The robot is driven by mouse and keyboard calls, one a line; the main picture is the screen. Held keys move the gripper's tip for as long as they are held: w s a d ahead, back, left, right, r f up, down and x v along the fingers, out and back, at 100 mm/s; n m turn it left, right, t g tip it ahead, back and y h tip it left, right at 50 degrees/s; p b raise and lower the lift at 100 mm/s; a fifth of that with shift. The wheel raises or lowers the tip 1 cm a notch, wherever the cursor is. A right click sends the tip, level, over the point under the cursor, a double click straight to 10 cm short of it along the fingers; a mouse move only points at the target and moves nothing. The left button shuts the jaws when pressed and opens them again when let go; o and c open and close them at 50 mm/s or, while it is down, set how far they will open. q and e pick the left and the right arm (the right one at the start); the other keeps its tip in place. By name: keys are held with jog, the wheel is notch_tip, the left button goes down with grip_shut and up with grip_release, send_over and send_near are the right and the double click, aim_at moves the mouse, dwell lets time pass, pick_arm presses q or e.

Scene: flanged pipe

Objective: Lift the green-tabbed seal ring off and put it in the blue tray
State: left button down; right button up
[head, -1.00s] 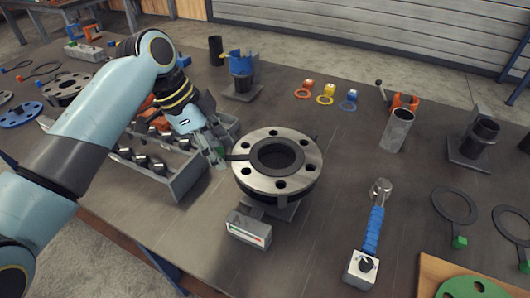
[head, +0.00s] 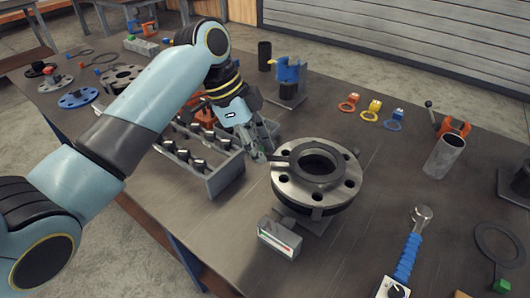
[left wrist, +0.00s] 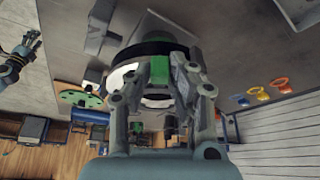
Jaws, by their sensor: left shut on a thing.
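The seal ring (head: 333,178) is a thin dark ring on top of the grey steel flange (head: 290,190). It looks slightly raised and off-centre, but I cannot tell whether it is clear of the face. Its tab side points left to my left gripper (head: 258,152), which is shut on it. In the left wrist view, green (left wrist: 159,69) shows between the fingers of this gripper (left wrist: 163,80). My right arm shows small at the left edge of the left wrist view, its gripper (left wrist: 33,40) too small to read. I cannot make out a blue tray in the head view.
A grey divided bin (head: 225,172) with dark parts stands left of the flange. A small gauge box (head: 280,238) is in front. A blue-handled wrench (head: 408,258) and a loose dark ring (head: 480,232) lie right. Small coloured rings (head: 372,107) lie behind.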

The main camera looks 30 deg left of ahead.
pick_arm(q)
jog(key=r, duration=0.3)
jog(key=shift+s+d, duration=0.2)
jog(key=shift+d, duration=0.15)
jog(key=s+d+r+p, duration=0.2)
jog(key=s+d+r, duration=0.4)
jog(key=s+d, duration=0.1)
jog(key=shift+d+r+p, duration=0.3)
jog(key=shift+d+p, duration=0.1)
jog(key=shift+d, duration=0.25)
notch_tip(320, 180, up, 5)
jog(key=p, duration=0.6)
